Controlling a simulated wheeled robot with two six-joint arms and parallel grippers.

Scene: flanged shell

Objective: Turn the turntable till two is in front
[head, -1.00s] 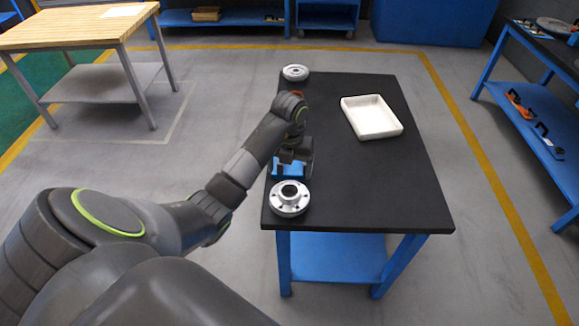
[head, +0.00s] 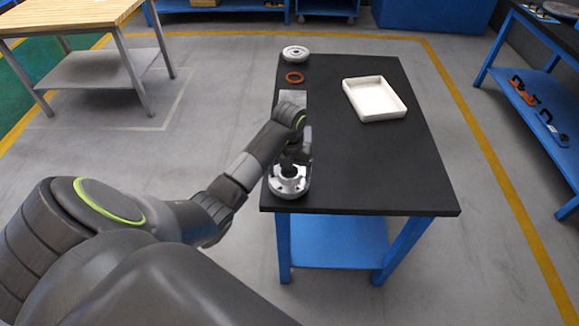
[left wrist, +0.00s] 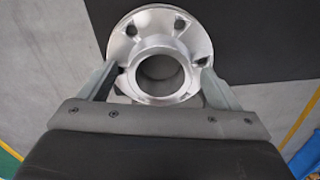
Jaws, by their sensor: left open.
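A silver flanged part (head: 289,184) with a raised central hub and bolt holes sits at the near left corner of the black table. My left gripper (head: 296,163) is over its far side, pointing down. In the left wrist view the flanged part (left wrist: 160,22) lies between the two open fingers of the gripper (left wrist: 157,72), one on each side of the hub. Whether the fingers touch it I cannot tell. No numeral can be read on it, and no separate turntable can be made out.
The black table (head: 370,170) also holds a silver disc (head: 295,53), an orange ring (head: 294,77), a grey plate (head: 291,98) partly behind my arm, and a white tray (head: 374,110). The table's near right is clear. A wooden bench (head: 60,17) stands at the back left.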

